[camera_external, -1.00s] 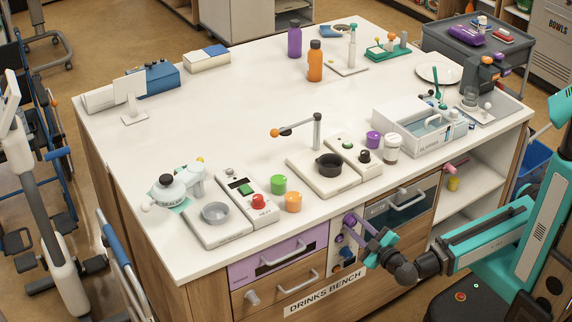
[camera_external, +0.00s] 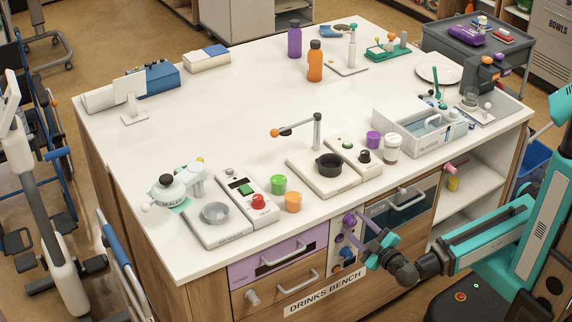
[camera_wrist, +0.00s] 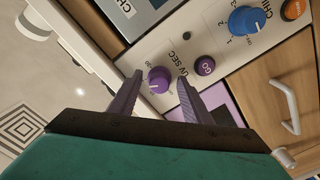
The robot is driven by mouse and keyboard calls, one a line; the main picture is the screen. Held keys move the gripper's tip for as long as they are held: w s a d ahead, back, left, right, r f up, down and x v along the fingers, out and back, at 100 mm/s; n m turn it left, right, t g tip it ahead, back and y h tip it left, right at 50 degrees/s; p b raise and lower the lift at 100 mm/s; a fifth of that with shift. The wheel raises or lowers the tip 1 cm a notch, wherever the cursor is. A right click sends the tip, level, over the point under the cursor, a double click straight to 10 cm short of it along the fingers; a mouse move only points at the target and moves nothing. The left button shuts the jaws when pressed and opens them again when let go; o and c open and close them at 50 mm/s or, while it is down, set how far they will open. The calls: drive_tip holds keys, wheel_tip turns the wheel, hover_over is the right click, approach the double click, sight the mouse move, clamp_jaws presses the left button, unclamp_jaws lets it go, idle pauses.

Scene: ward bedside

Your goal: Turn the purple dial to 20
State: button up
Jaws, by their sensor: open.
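The purple dial (camera_wrist: 158,80) is on a pale control panel (camera_wrist: 200,45) marked "UV SEC" in the wrist view. A gap shows between the dial and the right finger; I cannot tell whether the fingertips reach the dial's depth. In the external view my gripper (camera_external: 364,236) is in front of the panel at the bench front and partly hides it.
A purple GO button (camera_wrist: 205,65) sits close beside the dial, near the right finger. A blue dial (camera_wrist: 243,20) and an orange button (camera_wrist: 293,9) are farther along the panel. A drawer handle (camera_wrist: 283,104) sticks out at right. The white benchtop (camera_external: 215,120) overhangs above.

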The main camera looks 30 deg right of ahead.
drive_tip(key=shift+s+r+p, duration=0.15)
drive_tip(key=shift+s+p, duration=1.1)
drive_tip(key=shift+p, duration=0.2)
drive_tip(key=s+p, duration=0.1)
drive_tip(key=s, duration=0.9)
drive_tip(key=shift+s+p, duration=0.3)
drive_tip(key=shift+s, duration=0.1)
drive_tip(key=shift+f, duration=0.2)
